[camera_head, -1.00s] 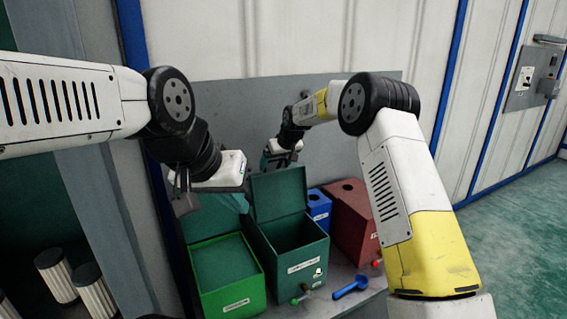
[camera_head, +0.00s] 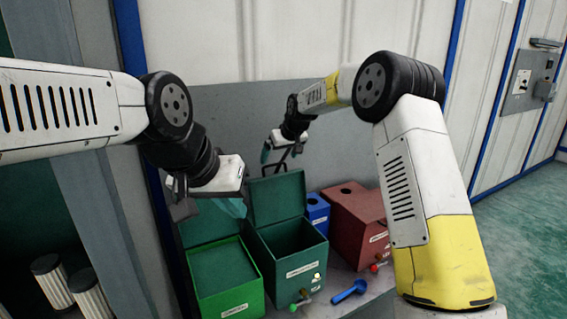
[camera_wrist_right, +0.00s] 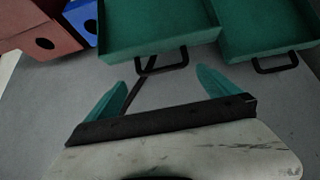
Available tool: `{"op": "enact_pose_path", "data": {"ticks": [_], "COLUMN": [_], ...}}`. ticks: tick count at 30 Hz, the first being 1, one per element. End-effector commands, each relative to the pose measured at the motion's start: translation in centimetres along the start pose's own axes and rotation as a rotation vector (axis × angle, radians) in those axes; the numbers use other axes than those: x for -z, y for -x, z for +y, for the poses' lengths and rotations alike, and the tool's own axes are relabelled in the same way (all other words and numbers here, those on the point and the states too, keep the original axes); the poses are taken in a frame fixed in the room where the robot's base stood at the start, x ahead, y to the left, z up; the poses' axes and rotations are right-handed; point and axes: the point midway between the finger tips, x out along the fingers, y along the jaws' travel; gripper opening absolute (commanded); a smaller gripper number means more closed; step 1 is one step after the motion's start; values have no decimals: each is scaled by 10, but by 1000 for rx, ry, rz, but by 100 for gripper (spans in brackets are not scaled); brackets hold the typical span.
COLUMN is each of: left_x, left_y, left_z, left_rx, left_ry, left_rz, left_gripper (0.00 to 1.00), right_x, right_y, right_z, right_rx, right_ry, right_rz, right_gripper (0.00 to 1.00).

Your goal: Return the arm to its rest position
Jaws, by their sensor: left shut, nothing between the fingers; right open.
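My right arm reaches over the row of bins, with its elbow bent at the right of the head view. My right gripper (camera_head: 276,152) is above and behind the raised lid of the dark green bin (camera_head: 292,246). In the right wrist view its two teal fingers (camera_wrist_right: 160,94) stand apart with nothing held between them; a dark thin bar shows beyond them, near a lid handle. My left gripper (camera_head: 236,207) hangs above the bright green bin (camera_head: 229,282), its teal fingers partly hidden behind its wrist. It is shut and empty.
A blue bin (camera_head: 317,211) and a red bin (camera_head: 352,208) stand right of the dark green one. A blue scoop (camera_head: 350,291) lies in front on the grey bench. Black handles (camera_wrist_right: 163,65) project from the green lids. The wall panel is close behind.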

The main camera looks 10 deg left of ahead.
Motion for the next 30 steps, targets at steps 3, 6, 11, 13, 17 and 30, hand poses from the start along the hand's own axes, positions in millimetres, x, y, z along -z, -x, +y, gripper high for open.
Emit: {"op": "enact_pose_path", "data": {"ticks": [3,6,11,13,17,30], "left_x": [0,0,0,0,0,0], "left_y": [0,0,0,0,0,0], "left_z": [0,0,0,0,0,0], "left_rx": [0,0,0,0,0,0], "left_ry": [0,0,0,0,0,0], "left_rz": [0,0,0,0,0,0], "left_gripper": [0,0,0,0,0,0], "right_x": [0,0,0,0,-1,-94], "right_y": [13,17,18,17,26,222], "right_z": [0,0,0,0,2,33], "right_rx": [0,0,0,0,-3,-82], "right_ry": [0,0,0,0,-4,-162], "right_rz": [1,0,0,0,0,-24], "right_gripper": [100,100,100,100,100,100]}}
